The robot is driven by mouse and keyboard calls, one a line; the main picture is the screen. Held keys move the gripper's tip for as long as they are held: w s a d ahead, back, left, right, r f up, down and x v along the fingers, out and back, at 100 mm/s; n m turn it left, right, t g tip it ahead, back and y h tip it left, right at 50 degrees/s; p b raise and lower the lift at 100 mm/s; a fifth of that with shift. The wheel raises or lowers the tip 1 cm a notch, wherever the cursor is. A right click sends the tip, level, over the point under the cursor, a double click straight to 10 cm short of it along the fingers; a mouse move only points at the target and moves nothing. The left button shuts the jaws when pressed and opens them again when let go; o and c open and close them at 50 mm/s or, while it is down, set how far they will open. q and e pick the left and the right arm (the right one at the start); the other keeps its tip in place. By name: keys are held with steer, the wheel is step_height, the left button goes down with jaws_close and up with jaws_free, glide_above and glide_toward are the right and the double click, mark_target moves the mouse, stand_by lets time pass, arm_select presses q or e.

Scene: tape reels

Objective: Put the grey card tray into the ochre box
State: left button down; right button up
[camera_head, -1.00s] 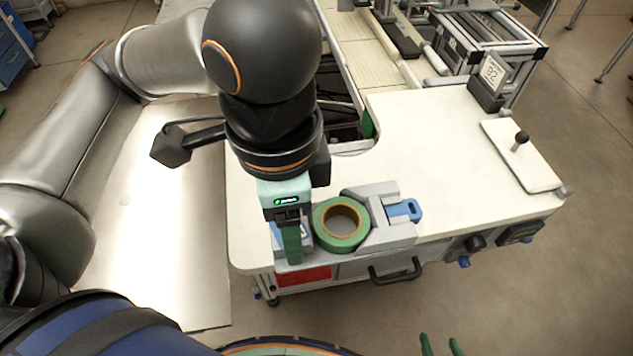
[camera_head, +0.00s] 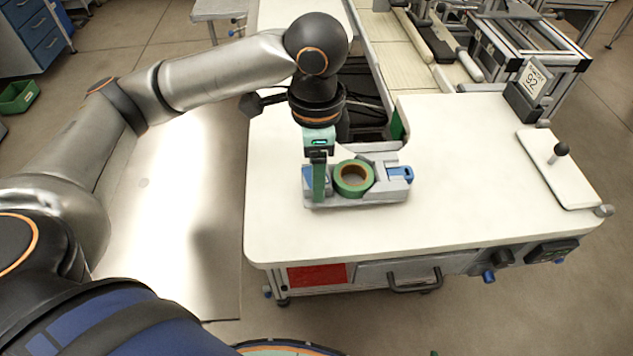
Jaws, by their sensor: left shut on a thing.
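The grey card tray (camera_head: 362,199) is in the head view, with a green tape reel (camera_head: 353,179) with an orange-brown core in it and a blue part (camera_head: 401,173) at its right end. My left gripper (camera_head: 319,196) points down at the tray's left end and is shut on it. The tray is over the white worktop; whether it touches the top I cannot tell. No ochre box shows in this view. Of my right gripper only a small green tip (camera_head: 433,353) shows at the bottom edge.
The white worktop (camera_head: 490,150) is clear in front of and right of the tray. A dark recess (camera_head: 362,85) lies behind my left gripper. A sign marked 92 (camera_head: 536,80) and a white plate with a black knob (camera_head: 556,178) stand at the right.

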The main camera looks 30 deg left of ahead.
arm_select(q)
steer(key=shift+s+f, duration=0.1)
steer(key=shift+f, duration=1.35)
steer(key=shift+c, duration=0.5)
jaws_free()
